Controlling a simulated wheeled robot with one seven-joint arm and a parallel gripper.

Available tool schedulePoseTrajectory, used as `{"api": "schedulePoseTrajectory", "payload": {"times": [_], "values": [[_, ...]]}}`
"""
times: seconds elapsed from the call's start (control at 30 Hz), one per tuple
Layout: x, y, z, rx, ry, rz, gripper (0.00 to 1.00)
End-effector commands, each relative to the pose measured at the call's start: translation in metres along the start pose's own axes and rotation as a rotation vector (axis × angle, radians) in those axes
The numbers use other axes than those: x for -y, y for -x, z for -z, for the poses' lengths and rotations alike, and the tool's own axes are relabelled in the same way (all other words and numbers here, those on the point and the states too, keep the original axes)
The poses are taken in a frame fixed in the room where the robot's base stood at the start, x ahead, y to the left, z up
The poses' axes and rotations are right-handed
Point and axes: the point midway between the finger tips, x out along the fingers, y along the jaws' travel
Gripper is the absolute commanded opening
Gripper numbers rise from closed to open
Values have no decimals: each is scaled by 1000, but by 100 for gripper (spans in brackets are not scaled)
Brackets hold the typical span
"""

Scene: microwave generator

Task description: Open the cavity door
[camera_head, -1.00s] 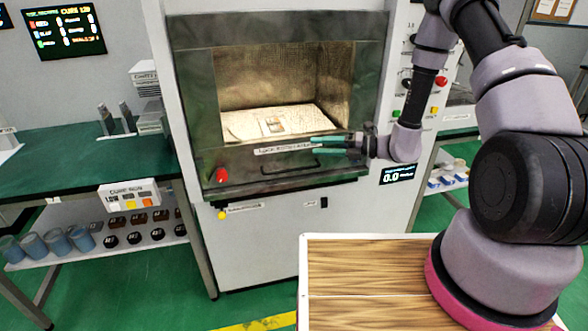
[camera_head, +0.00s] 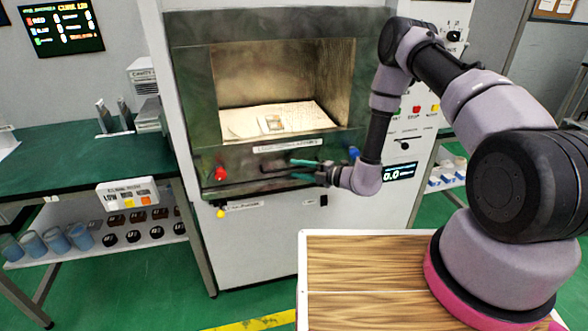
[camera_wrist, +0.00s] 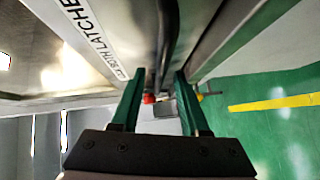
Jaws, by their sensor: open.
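The cavity door (camera_head: 192,95) is a dark-framed panel with a large window, and it looks shut. Its dark bar handle (camera_head: 270,168) runs along the lower edge, below a white label (camera_head: 285,147). A red knob (camera_head: 220,173) and a blue knob (camera_head: 353,153) sit at the two sides of this lower strip. My gripper (camera_head: 293,169) is open at the handle, its green fingers pointing left. In the wrist view my gripper (camera_wrist: 160,75) has one finger on each side of the dark handle bar (camera_wrist: 167,35). Contact cannot be told.
A wooden-topped surface (camera_head: 350,262) stands in front at the right. A green bench (camera_head: 90,165) with a button box (camera_head: 128,194) is at the left. Red and yellow buttons and a lit readout (camera_head: 399,172) are right of the door. Green floor (camera_head: 130,290) is clear at front left.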

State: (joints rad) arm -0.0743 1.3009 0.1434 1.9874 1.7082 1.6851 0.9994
Motion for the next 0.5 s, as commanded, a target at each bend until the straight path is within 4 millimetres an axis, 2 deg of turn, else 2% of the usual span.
{"api": "schedulePoseTrajectory", "payload": {"times": [0.2, 0.47, 0.5], "values": [[0, -18, 0, 0, 0, 0, 45], [0, -19, 0, 1, 0, 0, 45], [0, -18, 0, 1, 0, 0, 37]]}}
